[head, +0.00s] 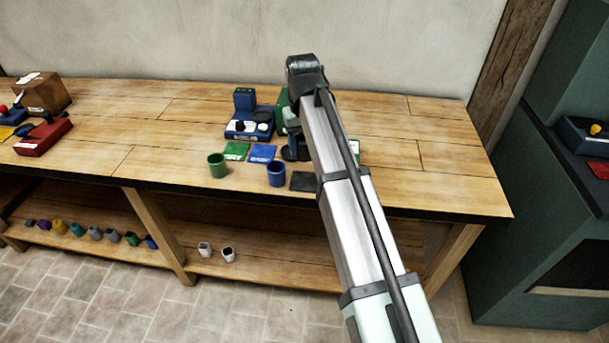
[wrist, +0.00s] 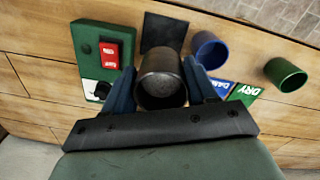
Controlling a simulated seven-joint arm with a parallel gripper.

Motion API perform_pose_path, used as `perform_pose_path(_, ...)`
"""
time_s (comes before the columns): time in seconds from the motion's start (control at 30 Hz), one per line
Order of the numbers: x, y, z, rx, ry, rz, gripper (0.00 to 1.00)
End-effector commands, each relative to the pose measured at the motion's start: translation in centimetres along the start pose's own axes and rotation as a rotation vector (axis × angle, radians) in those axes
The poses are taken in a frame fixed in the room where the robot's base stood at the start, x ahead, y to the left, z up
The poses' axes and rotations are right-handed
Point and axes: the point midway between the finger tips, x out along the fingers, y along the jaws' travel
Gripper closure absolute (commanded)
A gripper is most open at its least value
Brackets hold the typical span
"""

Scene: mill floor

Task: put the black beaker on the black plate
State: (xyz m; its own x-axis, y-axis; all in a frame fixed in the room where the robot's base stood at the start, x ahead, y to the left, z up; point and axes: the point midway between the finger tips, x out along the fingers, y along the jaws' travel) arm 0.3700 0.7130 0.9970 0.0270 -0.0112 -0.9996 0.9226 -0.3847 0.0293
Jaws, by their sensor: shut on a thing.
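My gripper (wrist: 159,70) is shut on the black beaker (wrist: 161,62), which sits between its two blue fingers in the wrist view. The black plate (wrist: 164,30), a flat dark square, lies just beyond the beaker in that view. In the head view the black plate (head: 303,181) lies near the bench's front edge, beside my arm. My arm mostly hides the gripper and beaker there. Whether the beaker touches the bench cannot be told.
A blue beaker (head: 276,174) stands left of the plate, a green beaker (head: 217,165) further left. Green (head: 237,151) and blue (head: 262,154) cards lie behind them. A green box with a red switch (wrist: 110,55) is close to the gripper. A blue device (head: 249,125) stands behind.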

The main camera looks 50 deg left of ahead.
Motion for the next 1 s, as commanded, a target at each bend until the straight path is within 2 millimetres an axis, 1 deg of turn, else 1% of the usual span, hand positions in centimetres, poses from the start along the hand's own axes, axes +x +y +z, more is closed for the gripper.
perform_pose_path(0.3,4.8,-0.1,0.1,0.000,-0.002,0.000,0.83)
perform_pose_path(0.57,6.9,-0.2,0.0,-0.001,-0.002,0.000,0.83)
perform_pose_path(0.7,8.7,-0.3,0.0,-0.001,-0.001,0.000,0.83)
perform_pose_path(0.8,9.3,-0.3,0.0,-0.001,-0.001,0.000,0.83)
perform_pose_path(1.0,9.3,-0.3,-0.1,-0.001,0.000,0.000,0.83)
